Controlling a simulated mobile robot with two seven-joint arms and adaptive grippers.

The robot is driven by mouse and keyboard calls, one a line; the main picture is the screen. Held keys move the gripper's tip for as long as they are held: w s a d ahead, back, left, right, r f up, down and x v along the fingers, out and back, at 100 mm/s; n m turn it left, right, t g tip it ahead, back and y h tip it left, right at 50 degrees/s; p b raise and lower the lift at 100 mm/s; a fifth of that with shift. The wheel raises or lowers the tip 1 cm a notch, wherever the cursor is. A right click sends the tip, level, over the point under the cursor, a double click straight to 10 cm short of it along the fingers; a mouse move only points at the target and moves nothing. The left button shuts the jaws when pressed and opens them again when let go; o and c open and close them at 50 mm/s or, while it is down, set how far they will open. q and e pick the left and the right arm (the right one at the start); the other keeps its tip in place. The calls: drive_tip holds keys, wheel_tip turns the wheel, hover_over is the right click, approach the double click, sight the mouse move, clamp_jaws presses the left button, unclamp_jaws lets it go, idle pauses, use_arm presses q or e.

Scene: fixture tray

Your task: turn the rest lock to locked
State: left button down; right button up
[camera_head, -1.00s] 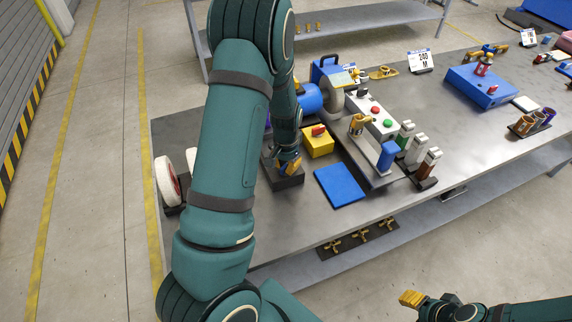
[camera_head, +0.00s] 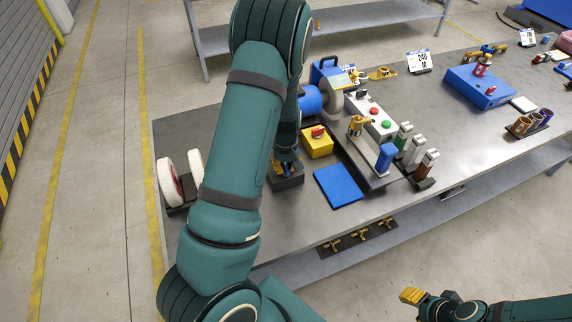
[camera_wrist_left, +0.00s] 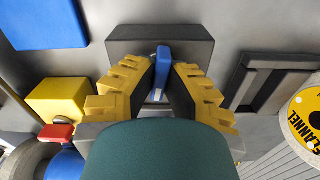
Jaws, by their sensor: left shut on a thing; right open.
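A dark block (camera_head: 289,182) stands on the grey bench, and a blue lever (camera_wrist_left: 163,62) rises from it. No label shows which part is the rest lock; this lever may be it. My left gripper (camera_head: 287,165) is at the block with its yellow fingers on either side of the blue lever, shut on it. In the left wrist view, the gripper (camera_wrist_left: 162,82) has the lever between its fingertips, and the dark block (camera_wrist_left: 190,45) lies behind. The lever's lower part is partly hidden by the fingers. My right gripper (camera_head: 411,296) is open and empty, away from the bench.
A yellow box with a red knob (camera_head: 317,142) stands close to the block. A blue plate (camera_head: 338,186) lies to its right. White wheels (camera_head: 170,180) stand at the left, and a grinder (camera_head: 330,97) stands behind. The bench (camera_head: 222,130) has bare room to the left.

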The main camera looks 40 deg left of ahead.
sight(286, 166)
use_arm(q)
drive_tip(key=shift+n, duration=0.9)
drive_tip(key=c, duration=1)
unclamp_jaws()
drive_tip(key=shift+r, duration=0.35)
wheel_tip(286, 166, up, 11)
drive_tip(key=shift+r, duration=0.15)
